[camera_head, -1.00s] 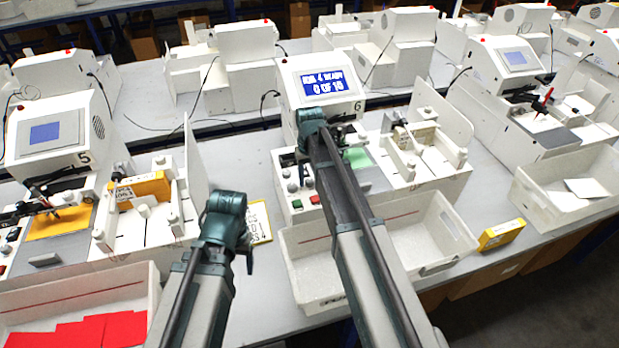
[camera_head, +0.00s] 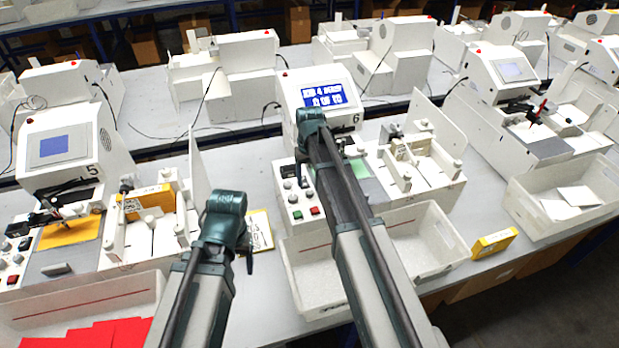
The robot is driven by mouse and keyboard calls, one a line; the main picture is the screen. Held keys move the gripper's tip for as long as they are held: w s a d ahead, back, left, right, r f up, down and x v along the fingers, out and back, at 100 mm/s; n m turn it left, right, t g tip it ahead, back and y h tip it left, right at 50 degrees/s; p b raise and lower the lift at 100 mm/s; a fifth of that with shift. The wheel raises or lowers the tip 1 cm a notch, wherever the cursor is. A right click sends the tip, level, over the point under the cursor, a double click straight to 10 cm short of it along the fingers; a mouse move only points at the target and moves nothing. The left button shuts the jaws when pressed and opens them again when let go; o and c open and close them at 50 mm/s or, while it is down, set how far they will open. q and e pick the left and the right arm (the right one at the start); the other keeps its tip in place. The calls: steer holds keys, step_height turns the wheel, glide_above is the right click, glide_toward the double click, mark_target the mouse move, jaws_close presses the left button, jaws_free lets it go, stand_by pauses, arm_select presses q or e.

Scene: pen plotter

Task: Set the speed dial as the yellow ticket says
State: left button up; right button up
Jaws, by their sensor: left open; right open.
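The yellow-edged ticket (camera_head: 262,228) lies on the table left of plotter 6. Part of it is behind my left gripper, and its print is too small to read. Plotter 6's front panel has small grey knobs (camera_head: 292,197); I cannot tell which is the speed dial or how it is set. The plotter's blue screen (camera_head: 323,97) is lit, its text blurred. My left gripper (camera_head: 249,262) is open and empty, in front of the ticket. My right gripper (camera_head: 303,160) is open above the panel, behind the knobs, mostly hidden by its own wrist.
Green (camera_head: 297,214) and red (camera_head: 314,210) buttons sit below the knobs. A white bin (camera_head: 440,250) stands in front of plotter 6, with a yellow box (camera_head: 494,243) to its right. Plotter 5 (camera_head: 60,150) is at left. Bare table lies around the ticket.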

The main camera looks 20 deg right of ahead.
mark_target(310, 192)
step_height(310, 192, up, 8)
steer(key=p, duration=0.7)
steer(key=shift+r, duration=0.15)
